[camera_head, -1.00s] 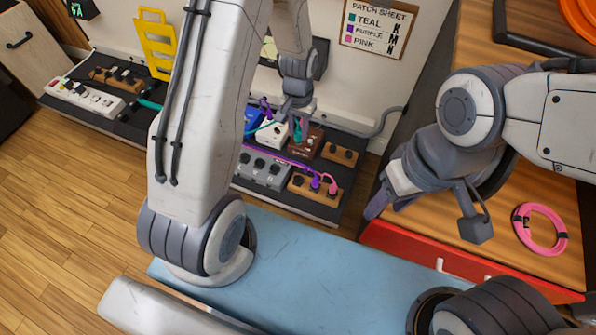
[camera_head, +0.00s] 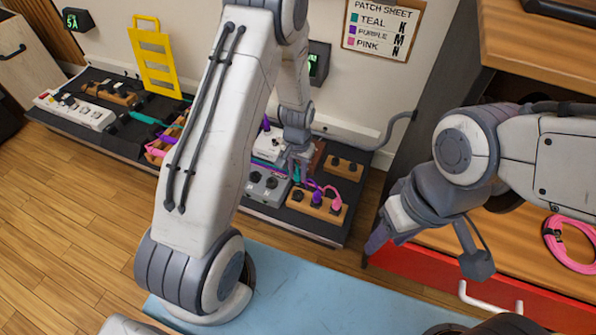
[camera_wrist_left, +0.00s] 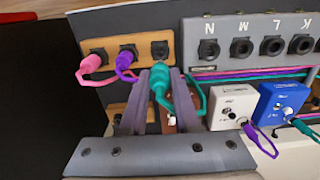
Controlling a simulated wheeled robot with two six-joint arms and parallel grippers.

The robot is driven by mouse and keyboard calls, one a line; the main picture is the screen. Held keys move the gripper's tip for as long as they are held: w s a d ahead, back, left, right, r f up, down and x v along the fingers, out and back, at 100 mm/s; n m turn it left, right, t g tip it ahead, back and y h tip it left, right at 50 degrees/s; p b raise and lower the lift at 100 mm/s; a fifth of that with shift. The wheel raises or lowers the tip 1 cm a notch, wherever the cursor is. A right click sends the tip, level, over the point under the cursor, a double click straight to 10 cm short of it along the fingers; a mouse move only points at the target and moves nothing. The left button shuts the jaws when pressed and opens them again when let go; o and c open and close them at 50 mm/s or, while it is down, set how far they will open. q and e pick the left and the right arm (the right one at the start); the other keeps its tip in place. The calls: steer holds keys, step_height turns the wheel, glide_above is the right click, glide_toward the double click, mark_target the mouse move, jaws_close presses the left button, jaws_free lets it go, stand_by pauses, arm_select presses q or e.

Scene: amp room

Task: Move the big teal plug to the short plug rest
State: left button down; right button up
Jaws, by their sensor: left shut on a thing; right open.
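My left gripper (camera_head: 299,160) is shut on the big teal plug, which shows between its fingers in the left wrist view (camera_wrist_left: 160,85). A teal cable trails from the plug. The plug is close to the empty hole of a longer wooden rest (camera_head: 303,212); I cannot tell whether they touch. The longer rest (camera_wrist_left: 108,45) holds a pink plug (camera_wrist_left: 90,64) and a purple plug (camera_wrist_left: 124,62). A shorter wooden rest (camera_head: 343,168) with two dark holes stands behind it to the right. The fingers partly hide it in the wrist view. My right gripper (camera_head: 425,245) is open and empty.
A grey socket box (camera_head: 265,188) is beside the longer rest. White (camera_wrist_left: 229,115) and blue (camera_wrist_left: 275,108) pedals and loose cables crowd the board behind. My left arm hides part of the board. A pink cable coil (camera_head: 568,245) lies on the desk at right.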

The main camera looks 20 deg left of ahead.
mark_target(298, 183)
arm_select(q)
steer(key=shift+f+b, duration=2.9)
steer(key=shift+f, duration=0.75)
steer(key=c, duration=0.6)
jaws_free()
steer(key=shift+o, duration=0.2)
step_height(298, 183, up, 9)
steer(key=p, duration=0.5)
steer(key=shift+r+p, duration=0.5)
steer(key=shift+r, duration=0.25)
